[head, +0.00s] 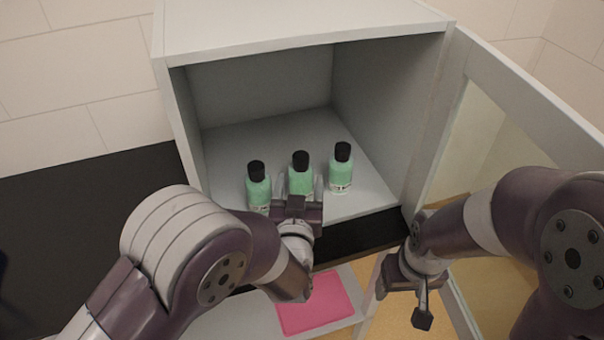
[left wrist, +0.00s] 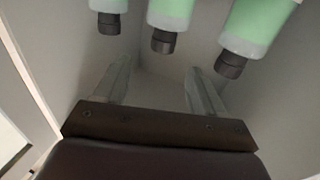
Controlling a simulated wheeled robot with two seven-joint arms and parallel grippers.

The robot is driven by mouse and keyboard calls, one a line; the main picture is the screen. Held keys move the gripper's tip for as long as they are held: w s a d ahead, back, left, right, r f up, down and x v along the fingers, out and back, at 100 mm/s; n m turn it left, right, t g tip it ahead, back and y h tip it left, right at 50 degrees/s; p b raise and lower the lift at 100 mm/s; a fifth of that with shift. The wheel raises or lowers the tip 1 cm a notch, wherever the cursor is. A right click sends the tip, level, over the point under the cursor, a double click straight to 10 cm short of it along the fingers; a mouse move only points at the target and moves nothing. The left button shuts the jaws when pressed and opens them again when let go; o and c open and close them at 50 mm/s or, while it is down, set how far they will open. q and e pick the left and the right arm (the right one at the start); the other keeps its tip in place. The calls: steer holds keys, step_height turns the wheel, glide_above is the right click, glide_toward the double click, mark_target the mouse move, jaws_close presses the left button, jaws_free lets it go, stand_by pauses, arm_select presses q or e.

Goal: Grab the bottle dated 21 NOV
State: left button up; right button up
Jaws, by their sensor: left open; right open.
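Three green bottles with black caps stand in the open cabinet: left bottle (head: 258,187), middle bottle (head: 300,176), right bottle (head: 341,168). Their white labels are too small or covered to read, so I cannot tell which is dated 21 NOV. My left gripper (head: 302,186) is open in front of the middle bottle, its fingers appearing on either side of it. In the left wrist view, which looks upside down, the open fingers (left wrist: 160,82) point toward the middle bottle (left wrist: 170,12); contact is not visible. My right gripper (head: 402,298) is open and empty, outside the cabinet at the lower right.
The cabinet (head: 300,40) has side walls and a roof close around the bottles. Its glazed door (head: 530,100) stands open at the right. Free shelf lies behind the bottles. A pink item (head: 314,304) lies below. A dark counter (head: 80,215) is at the left.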

mark_target(300, 162)
arm_select(q)
steer(key=w, duration=0.4)
steer(key=w+p, duration=0.1)
steer(key=w, duration=0.4)
steer(key=shift+w+d+f, duration=0.15)
steer(key=shift+d, duration=0.05)
jaws_close()
